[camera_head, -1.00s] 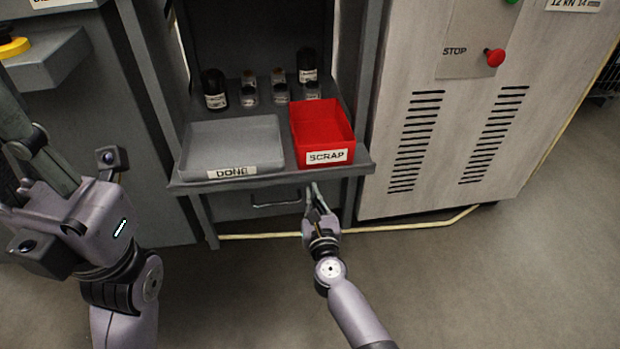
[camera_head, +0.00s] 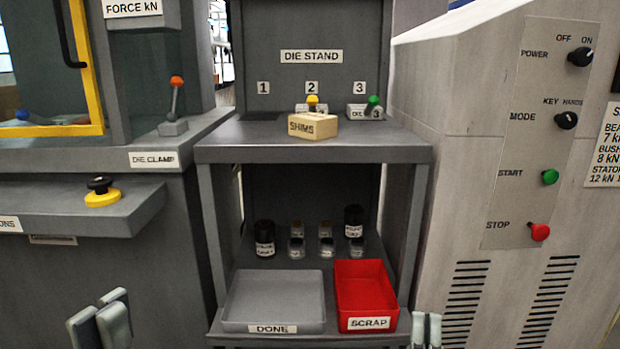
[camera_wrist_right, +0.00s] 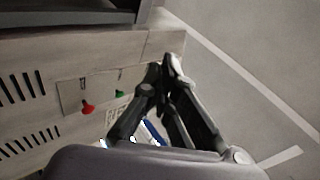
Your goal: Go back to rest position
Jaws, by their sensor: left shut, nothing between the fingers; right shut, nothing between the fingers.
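My left gripper (camera_head: 100,322) shows at the bottom left of the head view, shut and empty, in front of the grey machine. My right gripper (camera_head: 425,330) shows only by its fingertips at the bottom edge of the head view, right of the red SCRAP tray (camera_head: 350,323). In the right wrist view my right gripper (camera_wrist_right: 168,62) is shut with nothing between its fingers. The control cabinet (camera_wrist_right: 45,65) stands to the left there, with the floor to the right. Both arms are otherwise out of the head view.
The stand's lower shelf (camera_head: 345,258) bears the grey DONE tray (camera_head: 273,328), the SCRAP tray and several small jars and dark bottles. The upper shelf (camera_head: 225,140) bears a SHIMS box (camera_head: 313,126). The control cabinet (camera_head: 480,90) stands at the right, a yellow-framed machine (camera_head: 95,128) at the left.

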